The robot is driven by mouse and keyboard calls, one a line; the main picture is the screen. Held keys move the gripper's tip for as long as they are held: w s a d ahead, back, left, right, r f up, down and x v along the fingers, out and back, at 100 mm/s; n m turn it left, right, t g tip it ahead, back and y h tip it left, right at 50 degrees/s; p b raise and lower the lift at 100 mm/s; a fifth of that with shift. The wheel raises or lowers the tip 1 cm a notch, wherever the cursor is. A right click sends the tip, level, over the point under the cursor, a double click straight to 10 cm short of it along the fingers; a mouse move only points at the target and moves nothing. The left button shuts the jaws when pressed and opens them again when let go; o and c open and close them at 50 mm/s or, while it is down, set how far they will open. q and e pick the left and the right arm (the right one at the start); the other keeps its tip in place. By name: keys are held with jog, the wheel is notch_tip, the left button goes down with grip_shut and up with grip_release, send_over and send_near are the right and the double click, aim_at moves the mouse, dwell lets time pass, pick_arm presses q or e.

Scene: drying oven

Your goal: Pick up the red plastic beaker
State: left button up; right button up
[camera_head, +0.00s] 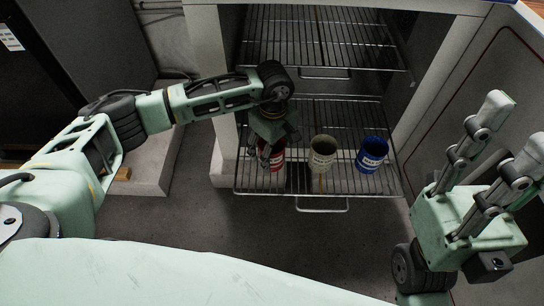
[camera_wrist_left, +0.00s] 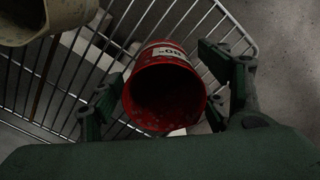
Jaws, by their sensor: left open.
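The red beaker (camera_head: 277,154) stands on the lower wire rack of the oven, partly hidden behind my left gripper in the head view. My left gripper (camera_head: 265,157) is directly over it. In the left wrist view the red beaker (camera_wrist_left: 164,92) shows its dark open mouth and a white label. The fingers of my left gripper (camera_wrist_left: 165,100) are open, one on each side of the beaker; I cannot tell whether they touch it. My right gripper (camera_head: 500,150) is raised at the right, empty, with its fingers apart.
A beige beaker (camera_head: 322,154) and a blue beaker (camera_head: 372,154) stand to the right on the same lower rack (camera_head: 300,187). The beige beaker is also at the wrist view's upper left (camera_wrist_left: 50,18). An upper rack (camera_head: 320,55) is above. The open oven door (camera_head: 470,90) stands at right.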

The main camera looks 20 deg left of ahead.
pick_arm(q)
notch_tip(320, 180, down, 2)
jog(key=shift+f, duration=0.2)
jog(key=shift+r, duration=0.15)
jog(key=c, duration=1)
